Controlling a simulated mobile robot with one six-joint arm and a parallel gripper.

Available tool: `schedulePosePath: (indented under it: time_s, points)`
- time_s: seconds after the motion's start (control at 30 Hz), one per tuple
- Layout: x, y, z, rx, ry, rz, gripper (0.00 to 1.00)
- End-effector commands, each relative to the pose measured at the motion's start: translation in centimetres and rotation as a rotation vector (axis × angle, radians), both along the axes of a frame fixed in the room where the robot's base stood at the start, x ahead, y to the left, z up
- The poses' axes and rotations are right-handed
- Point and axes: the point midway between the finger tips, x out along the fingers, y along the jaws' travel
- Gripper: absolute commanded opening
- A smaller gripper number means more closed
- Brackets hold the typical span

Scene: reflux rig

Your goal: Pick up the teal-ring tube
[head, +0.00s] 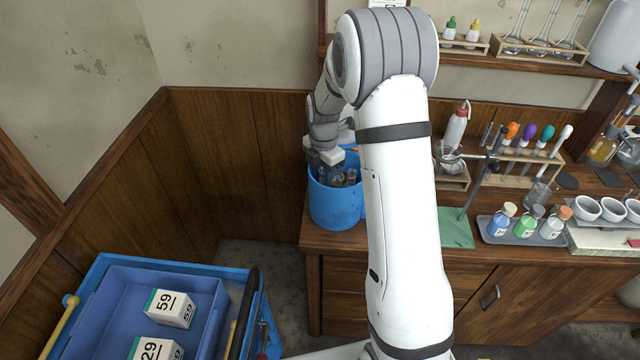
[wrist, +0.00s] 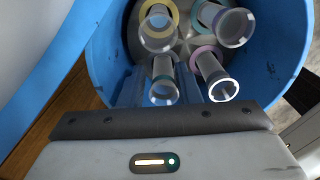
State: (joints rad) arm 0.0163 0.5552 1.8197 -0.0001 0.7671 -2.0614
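My gripper (wrist: 162,95) reaches down into the bucket, with blue finger parts on either side of this tube. Whether they touch it or are apart cannot be told. In the head view my gripper (head: 328,168) is over the bucket (head: 335,212), and its fingertips are hidden among the tubes.
Right of my arm are a bottle tray (head: 524,237) and a rack (head: 520,165).

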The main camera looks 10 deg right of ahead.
Motion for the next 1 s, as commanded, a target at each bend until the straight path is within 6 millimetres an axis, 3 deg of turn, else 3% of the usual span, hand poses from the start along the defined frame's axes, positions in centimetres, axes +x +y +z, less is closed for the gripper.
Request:
schedulePosePath:
  time_s: [0.17, 0.47, 0.73, 0.87, 1.0]
  points:
    - [0.0, 0.0, 0.0, 0.000, 0.000, -0.001, 0.29]
    - [0.0, -0.1, 0.0, 0.000, 0.000, -0.002, 0.05]
    - [0.1, -0.1, 0.3, 0.000, -0.002, -0.002, 0.04]
    - [0.1, -0.1, 1.6, 0.000, -0.004, -0.002, 0.04]
    - [0.1, -0.1, 4.3, 0.001, -0.008, -0.003, 0.04]
